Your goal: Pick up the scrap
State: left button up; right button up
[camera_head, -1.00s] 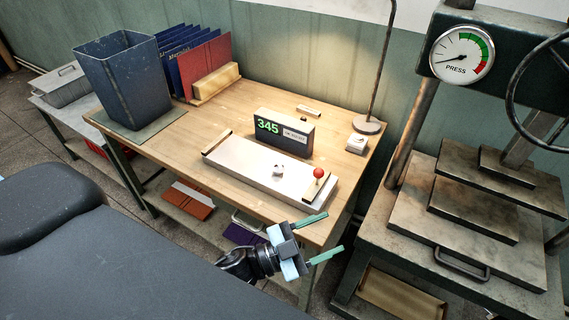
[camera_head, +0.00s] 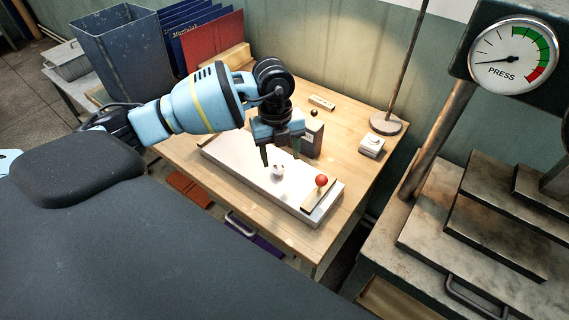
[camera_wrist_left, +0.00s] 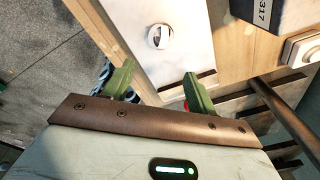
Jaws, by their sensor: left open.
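The scrap (camera_head: 278,171) is a small crumpled white piece lying on the pale flat plate of the feeder (camera_head: 235,163) on the wooden table. My left gripper (camera_head: 281,156) is open and empty, pointing down above the plate close to the scrap. In the left wrist view the scrap (camera_wrist_left: 160,37) lies on the white plate, ahead of and roughly between the open green fingers (camera_wrist_left: 160,84), apart from them. My right gripper is not in view.
A red-knobbed lever (camera_head: 321,181) stands at the plate's right end. The display box (camera_head: 313,135) is partly hidden behind my gripper. A blue-grey bin (camera_head: 125,50) and folders (camera_head: 208,40) stand at back left. The press (camera_head: 500,215) is on the right.

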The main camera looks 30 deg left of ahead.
aim_at(278, 166)
pick_arm(q)
jog(key=shift+w+a+r+n+y, duration=0.15)
jog(key=shift+w+a+r+y, duration=0.1)
jog(key=shift+w+a, duration=0.25)
jog(key=shift+w+a+r+n+y, duration=0.15)
jog(key=shift+w+a+r+y, duration=0.1)
jog(key=shift+w+a, duration=0.25)
jog(key=shift+s+f, duration=0.4)
jog(key=shift+w+f, duration=0.1)
jog(key=shift+f, duration=0.85)
jog(key=shift+d+f, duration=0.2)
jog(key=shift+f, duration=2.35)
jog(key=c, duration=1.1)
